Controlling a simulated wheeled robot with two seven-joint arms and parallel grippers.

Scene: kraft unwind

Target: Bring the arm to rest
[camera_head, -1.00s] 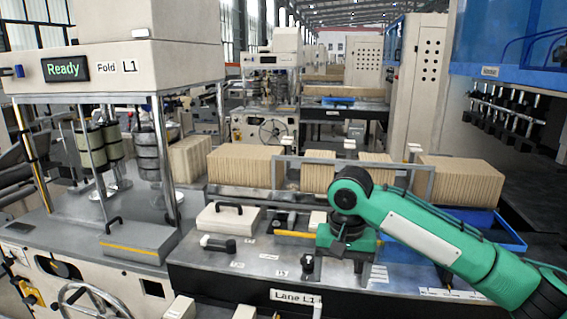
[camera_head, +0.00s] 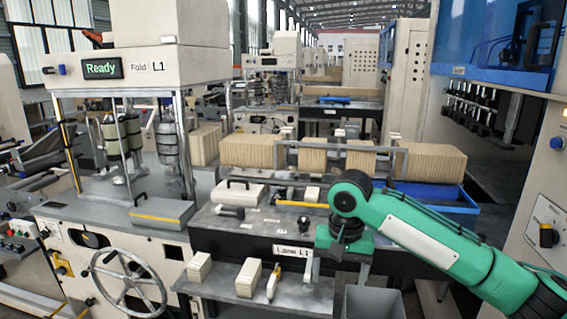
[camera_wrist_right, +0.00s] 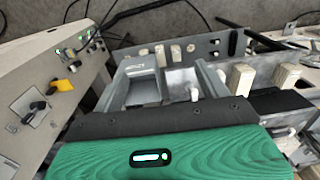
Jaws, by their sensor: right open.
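My right arm (camera_head: 430,242) is green and reaches in from the lower right in the head view. My right gripper (camera_head: 340,266) hangs pointing down at the front edge of the Lane L1 table (camera_head: 225,242). Its jaws are open and I see nothing held between them. My left gripper is not in view.
A grey bin (camera_head: 372,303) stands below the gripper. A lower shelf with pale blocks (camera_head: 248,277) is left of it. Kraft stacks (camera_head: 433,162) and a blue tray (camera_head: 440,196) lie behind. The fold machine (camera_head: 160,65) with a handwheel (camera_head: 128,284) stands left.

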